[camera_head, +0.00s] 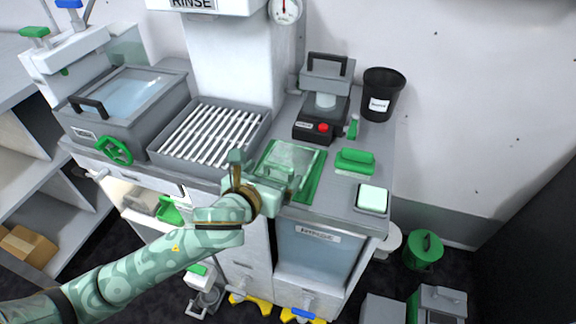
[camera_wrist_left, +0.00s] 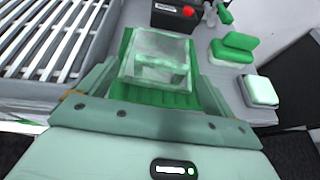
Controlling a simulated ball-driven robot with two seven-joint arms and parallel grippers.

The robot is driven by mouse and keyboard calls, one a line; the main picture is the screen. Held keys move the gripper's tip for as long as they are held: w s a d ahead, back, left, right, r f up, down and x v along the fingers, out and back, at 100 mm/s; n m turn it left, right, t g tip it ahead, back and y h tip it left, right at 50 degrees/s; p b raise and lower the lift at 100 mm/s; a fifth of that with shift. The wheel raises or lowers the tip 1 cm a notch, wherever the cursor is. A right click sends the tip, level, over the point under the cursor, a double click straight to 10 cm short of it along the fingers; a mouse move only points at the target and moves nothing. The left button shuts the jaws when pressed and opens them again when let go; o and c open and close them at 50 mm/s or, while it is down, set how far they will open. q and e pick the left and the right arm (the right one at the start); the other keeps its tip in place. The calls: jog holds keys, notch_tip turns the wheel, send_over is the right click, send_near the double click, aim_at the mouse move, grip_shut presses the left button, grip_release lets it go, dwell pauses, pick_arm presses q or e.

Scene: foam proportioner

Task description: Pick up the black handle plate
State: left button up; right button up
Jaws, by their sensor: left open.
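Two parts with black handles show in the head view. One is a grey plate (camera_head: 327,70) with a black handle on top, on a device at the back right of the counter. The other is a black handle (camera_head: 88,106) on the glass-topped lid of the basin at left. I cannot tell for sure which is the black handle plate. My left gripper (camera_head: 268,175) is open over the front of the green tray (camera_head: 312,185). In the wrist view its fingers (camera_wrist_left: 155,88) stand either side of the tray with a clear block (camera_wrist_left: 158,60); contact is unclear. My right gripper is not in view.
A slatted rack (camera_head: 210,135) lies left of the tray. Right of it are a green-handled block (camera_head: 355,162), a pale green pad (camera_head: 372,198) and a black bucket (camera_head: 382,95). The device has a red button (camera_head: 323,127). A white column stands behind the rack.

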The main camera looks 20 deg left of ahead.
aim_at(279, 169)
pick_arm(q)
jog(key=b+x, duration=0.1)
jog(key=x, duration=0.1)
jog(key=f+b+x, duration=0.1)
jog(key=x, duration=0.1)
jog(key=shift+d+f, duration=0.1)
jog(key=shift+d, duration=0.05)
jog(key=shift+w+b, duration=0.3)
jog(key=shift+s+r, duration=0.1)
jog(key=shift+r, duration=0.1)
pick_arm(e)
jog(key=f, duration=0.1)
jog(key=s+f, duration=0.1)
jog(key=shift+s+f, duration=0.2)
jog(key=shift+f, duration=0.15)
pick_arm(q)
jog(key=c, duration=1.4)
jog(key=shift+o, duration=0.2)
